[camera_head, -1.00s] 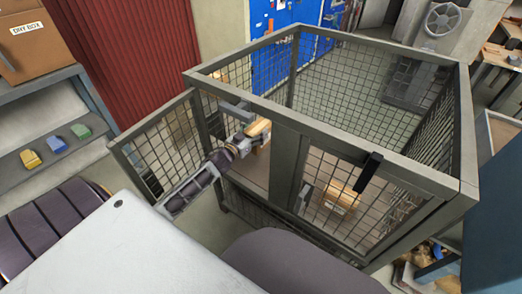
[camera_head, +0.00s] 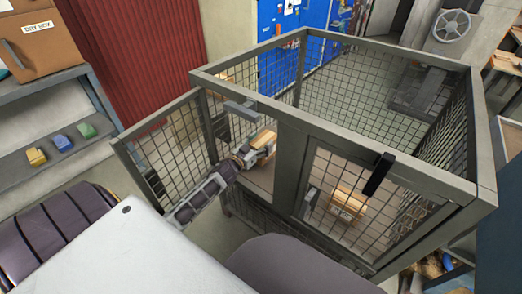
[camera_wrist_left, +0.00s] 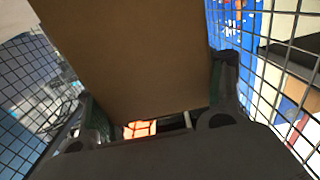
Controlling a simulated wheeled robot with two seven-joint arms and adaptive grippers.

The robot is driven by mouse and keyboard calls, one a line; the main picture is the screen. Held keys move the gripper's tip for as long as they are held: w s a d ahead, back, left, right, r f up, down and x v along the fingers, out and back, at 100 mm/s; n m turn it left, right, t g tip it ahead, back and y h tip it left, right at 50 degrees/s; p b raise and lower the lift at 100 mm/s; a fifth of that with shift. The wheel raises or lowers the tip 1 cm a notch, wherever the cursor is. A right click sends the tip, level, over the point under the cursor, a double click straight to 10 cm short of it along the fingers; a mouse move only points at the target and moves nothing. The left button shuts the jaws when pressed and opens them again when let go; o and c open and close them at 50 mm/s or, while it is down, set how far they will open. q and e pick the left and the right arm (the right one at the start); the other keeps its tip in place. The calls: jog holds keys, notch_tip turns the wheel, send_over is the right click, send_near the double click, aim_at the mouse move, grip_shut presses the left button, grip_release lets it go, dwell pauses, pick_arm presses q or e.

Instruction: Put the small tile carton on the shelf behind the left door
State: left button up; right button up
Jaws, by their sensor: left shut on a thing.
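The small tile carton (camera_head: 260,141) is a light brown box held in my left gripper (camera_head: 258,150) at the open left doorway of a mesh cage. In the left wrist view the carton (camera_wrist_left: 130,55) fills the middle, with a dark finger on each side. The left door (camera_head: 172,150) stands swung open to the left of my arm. The shelf (camera_head: 258,178) shows as a tan surface below the carton. I cannot tell whether the carton touches it. My right gripper is not in view.
The cage post (camera_head: 289,170) stands close to the right of my left gripper. A side rack (camera_head: 60,130) stands at left.

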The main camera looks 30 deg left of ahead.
pick_arm(q)
jog(key=shift+f, duration=0.4)
jog(key=shift+f+b, duration=0.6)
jog(key=shift+f, duration=0.95)
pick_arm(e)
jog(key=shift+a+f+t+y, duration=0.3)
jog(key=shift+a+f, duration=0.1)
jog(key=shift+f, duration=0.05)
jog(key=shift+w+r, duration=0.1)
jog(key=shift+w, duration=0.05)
pick_arm(q)
jog(key=o, duration=1.3)
jog(key=shift+f, duration=0.1)
